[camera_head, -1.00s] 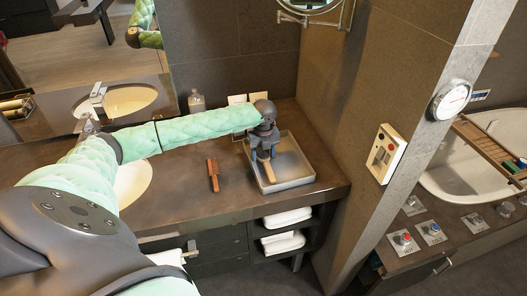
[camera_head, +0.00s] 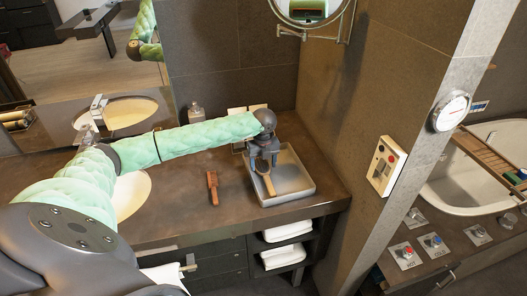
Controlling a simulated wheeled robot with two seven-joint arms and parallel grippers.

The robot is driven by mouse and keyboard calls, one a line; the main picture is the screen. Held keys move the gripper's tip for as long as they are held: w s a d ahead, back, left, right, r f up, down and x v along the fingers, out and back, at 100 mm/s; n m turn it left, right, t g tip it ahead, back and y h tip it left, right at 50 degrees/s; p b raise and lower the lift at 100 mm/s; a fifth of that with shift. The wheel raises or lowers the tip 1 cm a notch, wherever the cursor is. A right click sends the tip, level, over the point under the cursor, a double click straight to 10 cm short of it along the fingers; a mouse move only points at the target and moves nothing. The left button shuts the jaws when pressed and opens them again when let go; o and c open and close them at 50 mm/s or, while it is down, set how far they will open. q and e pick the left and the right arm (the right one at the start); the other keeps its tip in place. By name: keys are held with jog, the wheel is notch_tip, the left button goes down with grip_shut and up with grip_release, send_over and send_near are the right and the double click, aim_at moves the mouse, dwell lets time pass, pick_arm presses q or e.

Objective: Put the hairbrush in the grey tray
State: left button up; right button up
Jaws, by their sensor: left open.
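The grey tray (camera_head: 292,194) stands on the vanity counter by the wall corner. I cannot tell whether the brush rests fully on the tray floor. My right gripper is out of view.
A reddish-brown brush or comb (camera_head: 212,187) lies on the counter left of the tray. A bottle (camera_head: 195,113) stands at the back near the mirror. A sink (camera_head: 130,192) lies under my left arm. Folded towels (camera_head: 287,231) sit on shelves below.

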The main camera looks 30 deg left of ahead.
aim_at(264, 166)
pick_arm(q)
notch_tip(264, 166, up, 10)
jog(key=b, duration=0.3)
jog(key=shift+r+b, duration=0.25)
jog(key=shift+b, duration=0.05)
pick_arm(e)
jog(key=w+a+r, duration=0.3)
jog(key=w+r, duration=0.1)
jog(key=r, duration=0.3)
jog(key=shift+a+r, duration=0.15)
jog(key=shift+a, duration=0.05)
